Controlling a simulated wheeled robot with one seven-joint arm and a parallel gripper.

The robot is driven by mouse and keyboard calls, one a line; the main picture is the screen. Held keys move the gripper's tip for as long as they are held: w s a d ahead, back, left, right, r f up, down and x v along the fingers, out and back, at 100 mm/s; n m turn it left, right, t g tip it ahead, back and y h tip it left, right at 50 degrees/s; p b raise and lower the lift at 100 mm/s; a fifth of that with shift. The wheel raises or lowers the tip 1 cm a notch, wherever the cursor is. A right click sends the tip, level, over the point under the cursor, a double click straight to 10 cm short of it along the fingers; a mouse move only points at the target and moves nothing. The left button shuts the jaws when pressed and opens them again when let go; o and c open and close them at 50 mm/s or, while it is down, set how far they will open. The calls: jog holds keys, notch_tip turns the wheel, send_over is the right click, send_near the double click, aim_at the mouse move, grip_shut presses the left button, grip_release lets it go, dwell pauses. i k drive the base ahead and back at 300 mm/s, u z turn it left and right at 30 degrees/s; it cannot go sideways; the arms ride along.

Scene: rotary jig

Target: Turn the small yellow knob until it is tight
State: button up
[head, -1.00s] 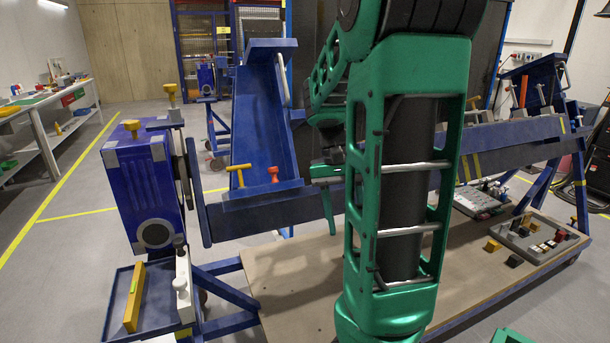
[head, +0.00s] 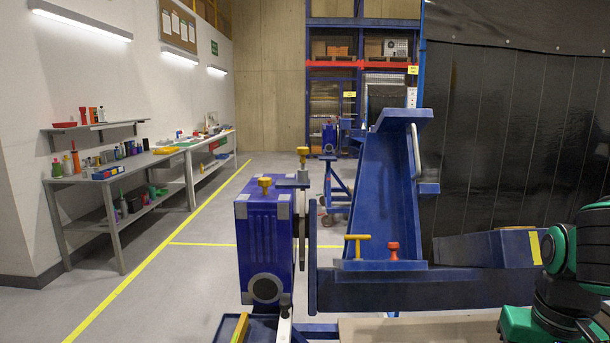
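A yellow knob (head: 265,183) stands upright on top of the blue gearbox-like housing (head: 264,240). A second yellow knob (head: 302,153) stands higher, above the grey bracket (head: 293,181) beside that housing. I cannot tell from size alone which one is the small knob. A yellow T-handle (head: 357,242) and a red knob (head: 392,251) stand on the blue jig beam (head: 420,290). Green and black links of my arm show at the lower right, well away from both yellow knobs. My gripper's fingers do not show.
A tall blue angled frame (head: 385,190) rises from the beam, right of the knobs. A black curtain (head: 510,140) is behind it. A workbench (head: 110,175) lines the left wall. The floor (head: 190,275) left of the housing is clear.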

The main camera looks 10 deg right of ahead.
aim_at(264, 182)
jog(key=z, duration=2.15)
jog(key=k, duration=1.15)
jog(key=u, duration=2.4)
jog(key=i, duration=1)
jog(key=z, duration=0.05)
